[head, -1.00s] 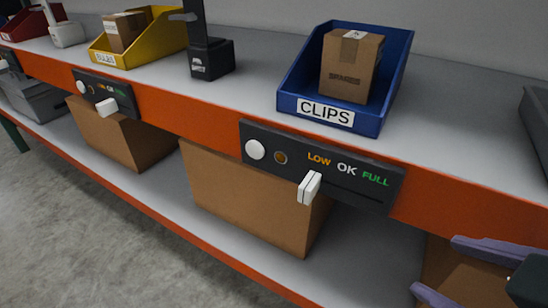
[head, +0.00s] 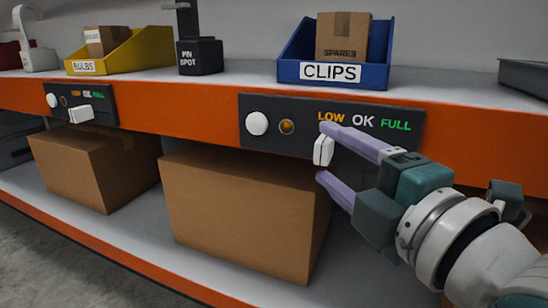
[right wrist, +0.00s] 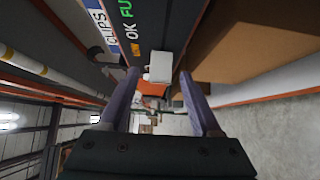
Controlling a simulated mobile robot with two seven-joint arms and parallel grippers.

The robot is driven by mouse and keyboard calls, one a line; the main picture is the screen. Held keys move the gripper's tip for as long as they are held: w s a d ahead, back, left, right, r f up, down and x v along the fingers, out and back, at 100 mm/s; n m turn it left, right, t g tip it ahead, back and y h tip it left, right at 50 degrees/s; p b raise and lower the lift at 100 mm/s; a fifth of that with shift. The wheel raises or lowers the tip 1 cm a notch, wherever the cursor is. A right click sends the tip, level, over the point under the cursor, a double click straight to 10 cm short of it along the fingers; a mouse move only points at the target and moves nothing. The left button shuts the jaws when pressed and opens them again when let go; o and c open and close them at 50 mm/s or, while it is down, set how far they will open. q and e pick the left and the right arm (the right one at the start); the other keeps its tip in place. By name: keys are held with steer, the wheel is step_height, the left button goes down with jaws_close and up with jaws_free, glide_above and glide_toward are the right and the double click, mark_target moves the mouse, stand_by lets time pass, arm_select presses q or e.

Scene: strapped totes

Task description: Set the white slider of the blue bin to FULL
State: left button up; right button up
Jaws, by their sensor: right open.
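The blue bin (head: 388,72) labelled CLIPS stands on the upper shelf with a cardboard box in it. Below it, a dark panel (head: 268,112) on the orange shelf edge reads LOW, OK, FULL from left to right. Its white slider (head: 322,150) sits under LOW. My right gripper (head: 321,152) is open, with one purple finger above the slider and one below, its tips around the slider. In the right wrist view the slider (right wrist: 160,66) shows between the fingertips (right wrist: 160,76); contact cannot be told. My left gripper is not in view.
A yellow bin (head: 135,55) labelled BULBS has a similar panel (head: 98,107) with its own white slider. A black stand (head: 200,57) is between the bins. Cardboard boxes (head: 240,215) fill much of the lower shelf, close under the right panel.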

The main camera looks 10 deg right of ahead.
steer(key=shift+w+a, duration=0.15)
steer(key=shift+w, duration=0.55)
steer(key=shift+w+a, duration=0.15)
steer(key=shift+w, duration=0.5)
steer(key=shift+c, duration=0.2)
jaws_close()
